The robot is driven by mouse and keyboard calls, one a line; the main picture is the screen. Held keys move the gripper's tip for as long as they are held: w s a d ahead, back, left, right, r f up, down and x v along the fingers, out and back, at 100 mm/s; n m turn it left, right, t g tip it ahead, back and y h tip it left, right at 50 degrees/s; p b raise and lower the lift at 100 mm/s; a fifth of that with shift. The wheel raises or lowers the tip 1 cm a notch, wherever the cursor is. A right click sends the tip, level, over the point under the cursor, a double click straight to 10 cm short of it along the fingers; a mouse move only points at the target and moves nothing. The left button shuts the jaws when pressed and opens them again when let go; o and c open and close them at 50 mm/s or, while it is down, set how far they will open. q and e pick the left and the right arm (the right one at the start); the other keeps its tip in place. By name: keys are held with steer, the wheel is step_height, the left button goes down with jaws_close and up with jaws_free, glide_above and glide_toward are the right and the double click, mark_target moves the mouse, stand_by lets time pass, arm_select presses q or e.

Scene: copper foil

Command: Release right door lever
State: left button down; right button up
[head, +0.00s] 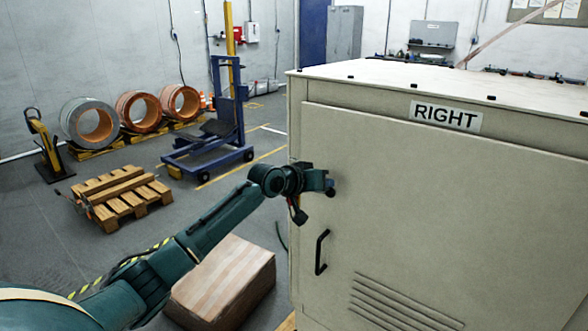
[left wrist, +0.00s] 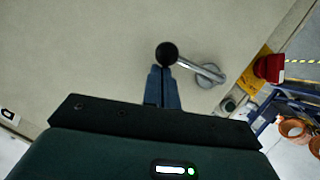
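The beige cabinet door (head: 450,210) carries the label RIGHT (head: 445,116). In the left wrist view its lever is a silver rod on a round hub (left wrist: 208,75), with a black ball knob (left wrist: 167,54) at its end. My left gripper (head: 326,182) is at the door's upper left. Its two fingers (left wrist: 162,72) lie close together, with the tips right at the knob. I cannot tell whether they touch it. In the head view my gripper hides most of the lever. My right gripper is in neither view.
A black door handle (head: 321,252) sits below my gripper, above the louvre slots (head: 405,305). A cardboard box (head: 225,280) stands on the floor beneath my left arm. A pallet (head: 118,197), a blue lift (head: 222,130) and copper coils (head: 138,110) stand farther left.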

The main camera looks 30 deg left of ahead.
mark_target(338, 172)
arm_select(q)
steer(key=shift+d+f, duration=0.15)
steer(key=shift+f, duration=0.25)
steer(key=shift+d+f, duration=0.15)
steer(key=shift+f, duration=0.1)
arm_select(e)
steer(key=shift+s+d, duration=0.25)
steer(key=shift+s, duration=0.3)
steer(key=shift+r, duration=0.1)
